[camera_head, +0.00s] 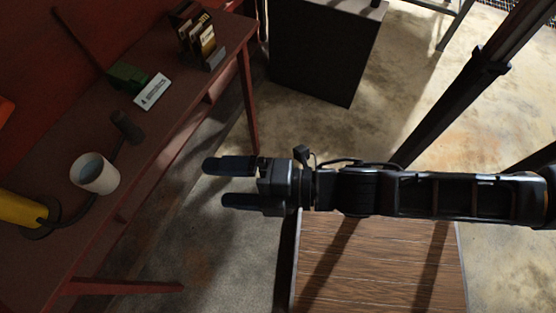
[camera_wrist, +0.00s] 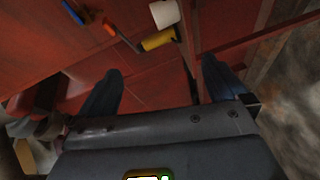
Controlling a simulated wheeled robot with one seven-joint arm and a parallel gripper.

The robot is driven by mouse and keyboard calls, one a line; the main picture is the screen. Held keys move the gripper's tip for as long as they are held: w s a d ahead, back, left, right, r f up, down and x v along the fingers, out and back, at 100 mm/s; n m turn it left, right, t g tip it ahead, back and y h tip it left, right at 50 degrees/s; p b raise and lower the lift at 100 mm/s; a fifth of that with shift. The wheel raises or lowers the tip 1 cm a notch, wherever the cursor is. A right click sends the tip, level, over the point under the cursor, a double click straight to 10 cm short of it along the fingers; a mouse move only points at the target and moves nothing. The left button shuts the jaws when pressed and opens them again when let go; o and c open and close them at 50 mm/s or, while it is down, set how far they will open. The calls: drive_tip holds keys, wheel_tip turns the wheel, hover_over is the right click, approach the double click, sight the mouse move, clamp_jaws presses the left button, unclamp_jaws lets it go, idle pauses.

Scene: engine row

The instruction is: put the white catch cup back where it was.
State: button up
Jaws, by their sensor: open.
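The white catch cup (camera_head: 95,174) stands near the front edge of the red bench (camera_head: 60,255) at the left in the head view. Its opening shows a grey-blue inside. It also shows at the top of the wrist view (camera_wrist: 164,13), beside a yellow cylinder. My gripper (camera_head: 212,182) is open and empty. It is over the floor to the right of the bench, apart from the cup. In the wrist view its two fingers (camera_wrist: 158,88) are spread, with only red surfaces between them.
A yellow cylinder (camera_head: 22,209) with a dark hose lies left of the cup. A dark-handled tool (camera_head: 127,127), a green box with a white label (camera_head: 152,92) and upright boxes (camera_head: 199,40) are along the bench. A black cabinet (camera_head: 325,50) and a wooden-topped surface (camera_head: 380,265) stand right.

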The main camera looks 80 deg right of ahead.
drive_tip(key=s+r+m+g, duration=0.1)
drive_tip(key=s+r+m, duration=0.2)
drive_tip(key=s+m, duration=0.2)
drive_tip(key=s+d+r+m, duration=0.1)
drive_tip(key=s+r+m, duration=0.3)
drive_tip(key=m, duration=0.7)
drive_tip(key=shift+s+g+h, duration=0.3)
drive_tip(key=shift+s+g, duration=0.1)
drive_tip(key=shift+s, duration=0.35)
